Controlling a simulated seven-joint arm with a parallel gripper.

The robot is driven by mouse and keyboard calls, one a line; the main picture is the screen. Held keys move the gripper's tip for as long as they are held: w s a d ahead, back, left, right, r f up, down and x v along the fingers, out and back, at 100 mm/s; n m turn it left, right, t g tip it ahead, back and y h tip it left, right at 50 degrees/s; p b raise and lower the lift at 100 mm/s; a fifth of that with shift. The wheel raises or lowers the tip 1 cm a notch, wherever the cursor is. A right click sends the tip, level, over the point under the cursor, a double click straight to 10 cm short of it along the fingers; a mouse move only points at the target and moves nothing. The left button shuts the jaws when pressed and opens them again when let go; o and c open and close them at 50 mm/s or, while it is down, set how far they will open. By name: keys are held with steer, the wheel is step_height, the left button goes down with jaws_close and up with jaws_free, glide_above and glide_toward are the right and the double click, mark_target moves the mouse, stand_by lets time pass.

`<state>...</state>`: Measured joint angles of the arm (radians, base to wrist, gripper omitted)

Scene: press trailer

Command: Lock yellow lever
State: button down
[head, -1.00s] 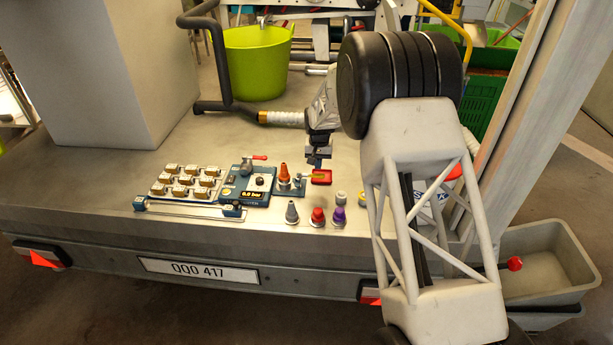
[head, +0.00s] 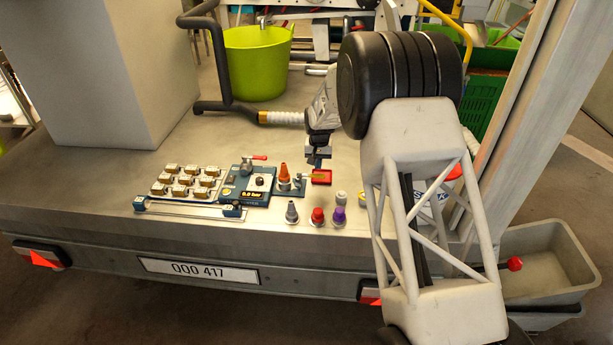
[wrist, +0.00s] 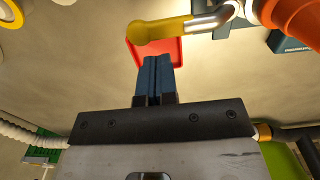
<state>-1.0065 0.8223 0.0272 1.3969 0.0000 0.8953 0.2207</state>
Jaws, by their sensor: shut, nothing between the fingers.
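The yellow lever (head: 314,177) extends to the right from its fitting beside an orange cone-shaped nozzle (head: 284,173) on the trailer bed. A red pad (head: 322,173) lies under its end. In the wrist view the lever (wrist: 165,31) runs across the top, with the red pad (wrist: 172,50) below it. My gripper (head: 318,165) is at the far side of the lever's end and pad. In the wrist view its blue fingers (wrist: 154,62) are together with nothing between them, their tips just short of the lever. Whether they touch it I cannot tell.
A blue pressure panel (head: 257,197) with a red-handled valve (head: 259,157) lies left of the lever. A tray of several brass blocks (head: 178,187) is further left. Grey, red (head: 317,216) and purple (head: 338,216) caps stand in front. A green tub (head: 258,62) is behind.

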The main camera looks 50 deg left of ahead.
steer(key=shift+f, duration=0.2)
steer(key=shift+f, duration=0.75)
steer(key=shift+w+f, duration=0.1)
steer(key=shift+w+a+f, duration=0.1)
steer(key=shift+a, duration=0.05)
steer(key=shift+w+a+r, duration=0.1)
steer(key=shift+a+r, duration=0.05)
steer(key=shift+r, duration=0.05)
steer(key=shift+r, duration=0.15)
steer(key=shift+r, duration=0.2)
step_height(320, 180, up, 10)
steer(key=shift+f, duration=0.25)
stand_by(0.5)
stand_by(0.5)
